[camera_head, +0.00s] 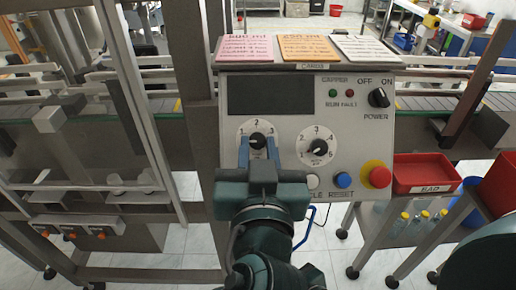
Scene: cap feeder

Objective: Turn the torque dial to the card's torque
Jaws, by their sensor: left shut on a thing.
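The capper control panel (297,84) faces me, with a dark blank display. Its left dial (258,128) has a black knob and shows 1, 2 and 3. My left gripper (258,150) is at this dial with its blue fingers shut on the knob, and hides the dial's lower part. The right dial (317,146) has a black knob with numbers around it; its exact setting is too small to tell. On the panel's top ledge lie a pink card (246,48), an orange card (305,48) and a white card (364,49); their smaller lines are unreadable. My right gripper is not in view.
The panel also has a black power knob (378,97), a blue button (343,180), and a red stop button (376,174) on yellow. A red tray (422,173) marked BAD stands to the right. A conveyor (430,103) runs behind. Metal posts stand left of the panel.

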